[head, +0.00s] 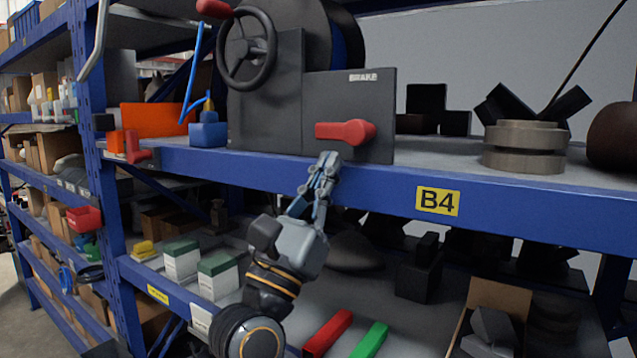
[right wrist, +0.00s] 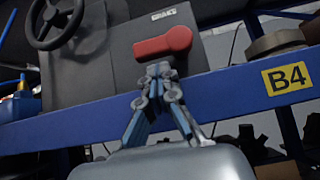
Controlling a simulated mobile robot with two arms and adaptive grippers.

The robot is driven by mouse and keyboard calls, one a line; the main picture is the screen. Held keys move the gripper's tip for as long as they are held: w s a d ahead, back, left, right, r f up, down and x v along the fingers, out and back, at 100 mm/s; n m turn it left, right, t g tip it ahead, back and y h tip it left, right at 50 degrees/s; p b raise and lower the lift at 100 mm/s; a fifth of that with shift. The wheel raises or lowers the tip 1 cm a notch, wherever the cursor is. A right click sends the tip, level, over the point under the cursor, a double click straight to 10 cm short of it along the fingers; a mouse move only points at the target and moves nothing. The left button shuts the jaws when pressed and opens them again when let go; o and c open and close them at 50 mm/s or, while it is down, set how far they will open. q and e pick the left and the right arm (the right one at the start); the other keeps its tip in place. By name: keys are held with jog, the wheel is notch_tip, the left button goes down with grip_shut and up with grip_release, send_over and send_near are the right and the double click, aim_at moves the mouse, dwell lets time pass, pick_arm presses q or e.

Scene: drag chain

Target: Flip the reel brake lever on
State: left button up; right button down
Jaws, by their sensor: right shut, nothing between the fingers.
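The red brake lever (head: 346,132) sits on a dark panel marked BRAKE (head: 378,90), on the blue shelf. It lies about level, with its round hub at the right end and its handle pointing left. It also shows in the right wrist view (right wrist: 164,43). My right gripper (head: 328,160) is shut and empty, just below the lever in front of the shelf beam. In the right wrist view its fingertips (right wrist: 159,70) are together under the lever; I cannot tell whether they touch it. My left gripper is not in view.
The blue shelf beam (head: 530,216) with a yellow B4 label (head: 438,201) runs behind my right gripper. A black handwheel (head: 247,47) stands left of the panel. A grey flanged disc (head: 526,147) stands to the right. The lower shelf holds boxes and red and green bars.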

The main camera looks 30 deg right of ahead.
jog(key=shift+r, duration=0.5)
